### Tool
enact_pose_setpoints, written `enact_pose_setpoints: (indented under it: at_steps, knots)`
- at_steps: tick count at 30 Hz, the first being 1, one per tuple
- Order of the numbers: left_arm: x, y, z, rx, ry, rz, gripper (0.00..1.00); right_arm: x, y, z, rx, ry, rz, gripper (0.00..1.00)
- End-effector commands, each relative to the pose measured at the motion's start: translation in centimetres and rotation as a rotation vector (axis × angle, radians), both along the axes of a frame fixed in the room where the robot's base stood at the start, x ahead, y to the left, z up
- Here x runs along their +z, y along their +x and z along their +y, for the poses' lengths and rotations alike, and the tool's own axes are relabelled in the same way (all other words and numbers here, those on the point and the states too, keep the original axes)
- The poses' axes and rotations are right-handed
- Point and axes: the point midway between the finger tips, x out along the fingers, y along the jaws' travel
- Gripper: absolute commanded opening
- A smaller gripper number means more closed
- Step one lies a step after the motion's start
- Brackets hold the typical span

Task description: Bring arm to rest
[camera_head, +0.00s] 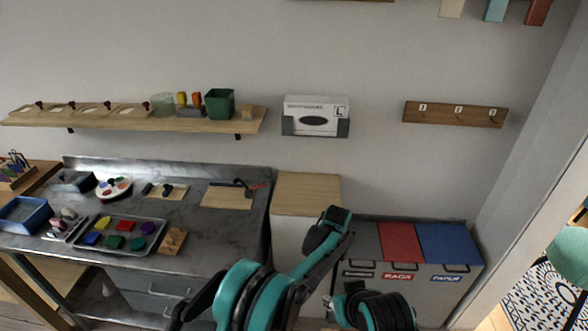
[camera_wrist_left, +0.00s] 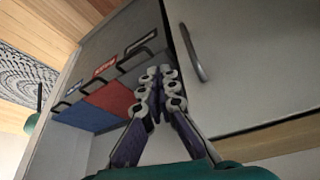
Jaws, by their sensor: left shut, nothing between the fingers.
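My left gripper (camera_wrist_left: 156,82) shows in the left wrist view with its two fingers together, shut and empty. It is in front of the labelled bins and a pale cabinet door. In the head view my teal and black arm (camera_head: 252,296) rises from the bottom middle and bends in front of the wooden-topped cabinet. Its fingers cannot be made out there. My right gripper is not in view.
The bin unit has grey, red (camera_head: 399,243) and blue (camera_head: 446,243) lids. A wooden-topped cabinet (camera_head: 306,186) stands between it and the metal workbench (camera_head: 70,251). The bench holds a paint tray (camera_head: 121,235) and tools. A shelf (camera_head: 190,122) hangs above.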

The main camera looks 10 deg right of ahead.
Motion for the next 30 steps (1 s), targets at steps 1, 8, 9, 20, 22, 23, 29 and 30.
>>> enact_pose_setpoints:
  at_steps: [1, 8, 9, 20, 22, 23, 29, 30]
  knots:
    - [0.1, 0.0, 0.1, 0.001, 0.0, 0.0, 0.0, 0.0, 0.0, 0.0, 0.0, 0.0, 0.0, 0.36]
    - [5.3, 0.7, 5.1, 0.061, -0.012, -0.017, 0.0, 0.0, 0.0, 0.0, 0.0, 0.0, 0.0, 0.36]
    - [7.0, 0.7, 7.0, 0.082, -0.016, -0.024, 0.0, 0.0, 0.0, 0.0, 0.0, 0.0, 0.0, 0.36]
    - [19.3, -4.6, 24.6, 0.283, -0.052, -0.093, 0.0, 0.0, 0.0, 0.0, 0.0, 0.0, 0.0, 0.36]
    - [20.7, -6.6, 27.8, 0.322, -0.057, -0.107, 0.0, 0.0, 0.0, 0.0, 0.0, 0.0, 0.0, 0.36]
    - [21.2, -7.5, 29.1, 0.339, -0.06, -0.114, 0.0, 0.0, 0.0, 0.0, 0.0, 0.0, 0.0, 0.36]
    - [22.8, -14.3, 36.8, 0.45, -0.071, -0.158, 0.0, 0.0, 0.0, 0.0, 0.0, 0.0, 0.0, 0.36]
    - [22.7, -15.8, 38.1, 0.472, -0.072, -0.166, 0.0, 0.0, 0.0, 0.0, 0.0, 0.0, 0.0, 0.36]
